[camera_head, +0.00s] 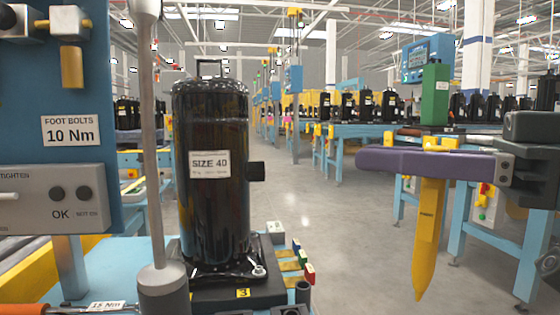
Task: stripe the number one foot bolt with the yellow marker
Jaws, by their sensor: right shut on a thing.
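The black compressor (210,125), labelled SIZE 40, stands upright on a dark base at the front. A yellow tag with a 3 (243,293) is on the base's front, and a silver foot bolt (258,271) shows at the near right foot. No tag with a 1 is readable, so I cannot pick out the number one bolt. My right gripper (436,160), with purple fingers, is shut on the yellow marker (429,235). The marker hangs point down, with a green block above the fingers, to the right of the compressor and apart from it. My left gripper is not in view.
A blue panel (112,105) with a FOOT BOLTS 10 Nm sign (70,129) stands at the left. A grey upright rod (149,120) rises before the compressor's left side. Small coloured blocks (309,273) lie right of the base. Open floor separates compressor and marker.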

